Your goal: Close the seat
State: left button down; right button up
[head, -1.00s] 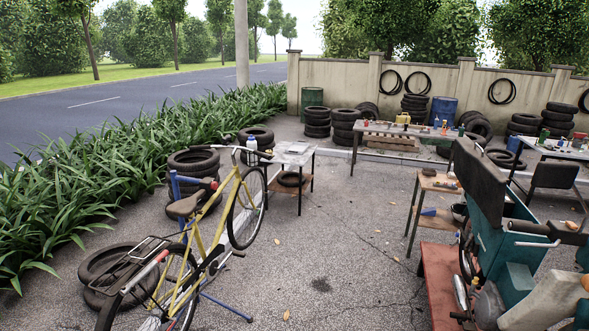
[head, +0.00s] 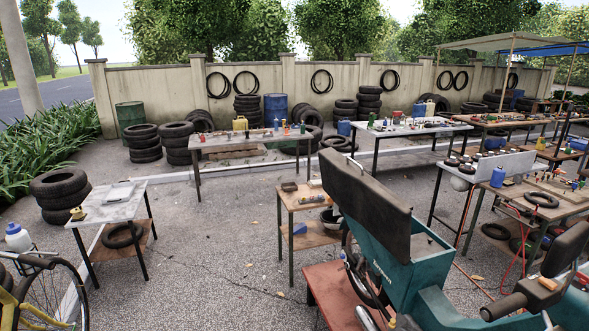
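A teal scooter (head: 435,280) stands in the right foreground on a low red platform (head: 325,285). Its long dark seat (head: 365,205) is raised and tilted up, standing on edge above the teal body. The teal body below the seat shows an open top edge, and its inside is mostly hidden. Neither of my grippers shows in the head view.
A small wooden stand (head: 305,215) with parts on it is just behind the raised seat. A small table (head: 112,205) and a yellow bicycle (head: 40,295) are at left. Work tables (head: 250,140) line the back and right. Open pavement (head: 210,255) lies left of the scooter.

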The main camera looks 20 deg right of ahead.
aim_at(387, 216)
jog(key=i+z, duration=0.2)
jog(key=i, duration=0.5)
jog(key=i+j+z, duration=0.25)
jog(key=i, duration=0.45)
